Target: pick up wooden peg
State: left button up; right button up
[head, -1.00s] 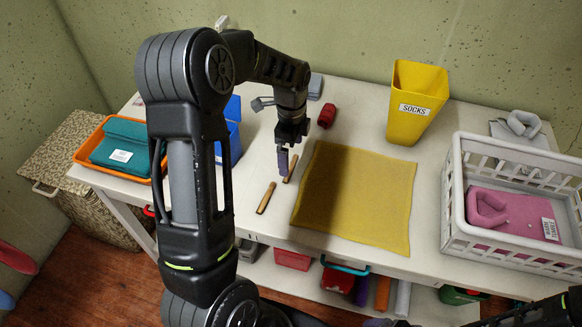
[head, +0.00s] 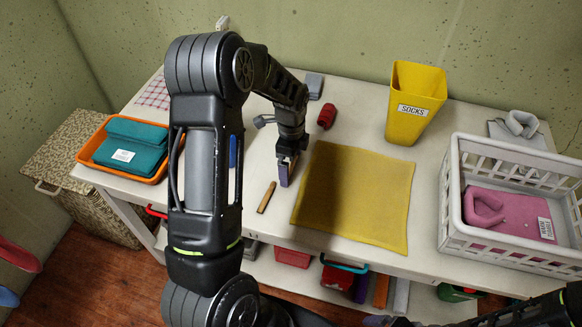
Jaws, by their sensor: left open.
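A wooden peg (head: 267,197), a short brown stick, lies on the white table left of the yellow cloth. My left gripper (head: 286,171) is open and points down, just above and right of that peg in the picture, by the cloth's left edge. A second, similar peg seen there a second ago is now hidden behind the gripper; I cannot tell whether it is between the fingers. Part of my right arm shows at the bottom right; its gripper is at most a cut-off sliver at the bottom edge.
The yellow cloth (head: 357,195) lies flat on the table. A red roll (head: 327,116) and a grey block (head: 314,86) lie behind the gripper. A yellow socks bin (head: 413,105), a white basket (head: 455,235) and an orange tray (head: 88,160) with a teal folded cloth stand around.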

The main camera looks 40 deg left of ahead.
aim_at(291, 167)
pick_arm(q)
jog(key=shift+c, duration=0.3)
jog(key=c, duration=0.9)
jog(key=shift+r, duration=0.1)
notch_tip(291, 167, up, 10)
jog(key=shift+f+b, duration=0.1)
jog(key=shift+b, duration=0.8)
